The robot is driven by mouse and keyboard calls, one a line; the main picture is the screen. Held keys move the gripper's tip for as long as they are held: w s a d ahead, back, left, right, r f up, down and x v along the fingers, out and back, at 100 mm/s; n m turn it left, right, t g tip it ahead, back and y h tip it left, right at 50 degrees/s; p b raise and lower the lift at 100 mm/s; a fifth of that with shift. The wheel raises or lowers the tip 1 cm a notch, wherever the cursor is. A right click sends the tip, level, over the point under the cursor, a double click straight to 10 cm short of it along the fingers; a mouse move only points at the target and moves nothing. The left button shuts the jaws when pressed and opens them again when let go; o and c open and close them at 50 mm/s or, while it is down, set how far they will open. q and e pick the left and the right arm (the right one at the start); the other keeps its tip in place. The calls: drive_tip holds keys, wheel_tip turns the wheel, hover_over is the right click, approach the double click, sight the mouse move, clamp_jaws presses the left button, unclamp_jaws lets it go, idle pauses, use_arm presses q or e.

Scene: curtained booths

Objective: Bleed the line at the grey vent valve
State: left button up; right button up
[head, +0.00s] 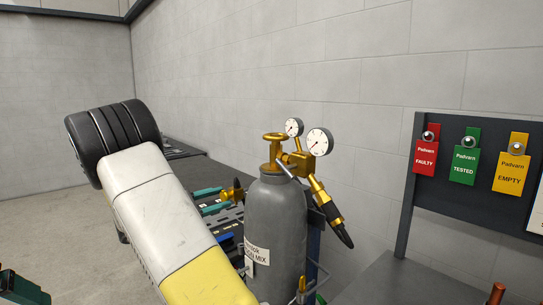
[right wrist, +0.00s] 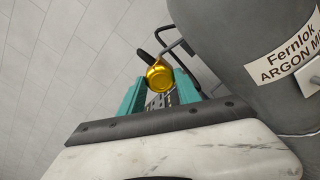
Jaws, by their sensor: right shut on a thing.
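The grey gas cylinder (head: 277,225) stands upright, topped by a brass handwheel (head: 275,137) and a regulator with two round gauges (head: 319,142). A small silver lever (head: 284,168) slants across its neck; I cannot tell whether it belongs to the grey vent valve. A brass knob (head: 232,190) shows left of the cylinder. My right gripper (right wrist: 160,82) has its teal fingers shut around a round brass piece (right wrist: 159,72), beside the cylinder. I cannot tell what that piece is joined to. My left gripper (head: 22,289) is only partly visible at the lower left corner.
A black torch-like nozzle (head: 342,234) hangs right of the cylinder. A dark board (head: 476,123) carries red FAULTY (head: 426,159), green TESTED (head: 465,165) and yellow EMPTY (head: 512,173) tags. A dark bench (head: 182,162) runs behind along the wall. Open floor lies at the left.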

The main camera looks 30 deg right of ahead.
drive_tip(key=m, duration=0.6)
drive_tip(key=shift+m, duration=1.5)
drive_tip(key=m, duration=0.4)
drive_tip(key=shift+m, duration=0.3)
drive_tip(key=o, duration=1.3)
